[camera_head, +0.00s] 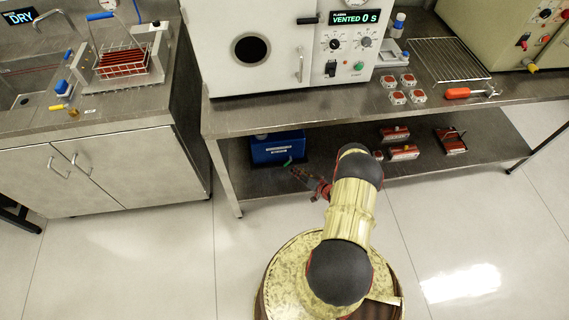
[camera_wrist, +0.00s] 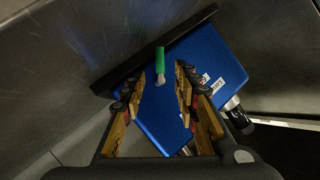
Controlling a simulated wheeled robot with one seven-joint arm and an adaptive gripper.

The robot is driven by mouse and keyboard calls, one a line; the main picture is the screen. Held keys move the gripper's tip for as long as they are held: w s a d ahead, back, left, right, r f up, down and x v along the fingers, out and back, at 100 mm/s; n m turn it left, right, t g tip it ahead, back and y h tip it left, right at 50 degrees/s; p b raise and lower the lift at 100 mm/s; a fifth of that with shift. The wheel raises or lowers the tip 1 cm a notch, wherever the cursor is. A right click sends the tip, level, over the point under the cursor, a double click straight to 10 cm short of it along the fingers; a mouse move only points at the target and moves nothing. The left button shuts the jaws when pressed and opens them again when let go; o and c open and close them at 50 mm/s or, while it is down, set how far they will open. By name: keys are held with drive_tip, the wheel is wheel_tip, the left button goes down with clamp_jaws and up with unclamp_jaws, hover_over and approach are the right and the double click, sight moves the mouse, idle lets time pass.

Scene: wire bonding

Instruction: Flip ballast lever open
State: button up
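A blue pump box (camera_head: 277,148) with white labels stands on the lower shelf, in a dark tray. Its green-tipped lever (camera_head: 287,161) sticks out at the front. In the wrist view the blue box (camera_wrist: 205,60) fills the middle, and the green lever (camera_wrist: 160,61) stands on its face with a pale round base. My gripper (camera_wrist: 161,80) is open and empty. Its fingertips lie on either side of the lever's lower end in the picture; I see no contact and cannot tell the depth gap.
The upper bench (camera_head: 300,113) overhangs the lower shelf (camera_head: 365,170). Red-and-white blocks (camera_head: 404,153) lie on the shelf to the right. A white vacuum chamber (camera_head: 275,85) reading "VENTED 0 S" stands on the bench above. A steel cabinet (camera_head: 110,165) stands left; the floor in front is clear.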

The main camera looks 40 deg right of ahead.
sight(287, 164)
drive_tip(key=b+x, duration=0.2)
drive_tip(key=x, duration=0.5)
drive_tip(key=shift+s+a, duration=0.1)
drive_tip(key=shift+w, duration=0.3)
drive_tip(key=shift+c, duration=0.3)
drive_tip(key=c, duration=0.7)
clamp_jaws()
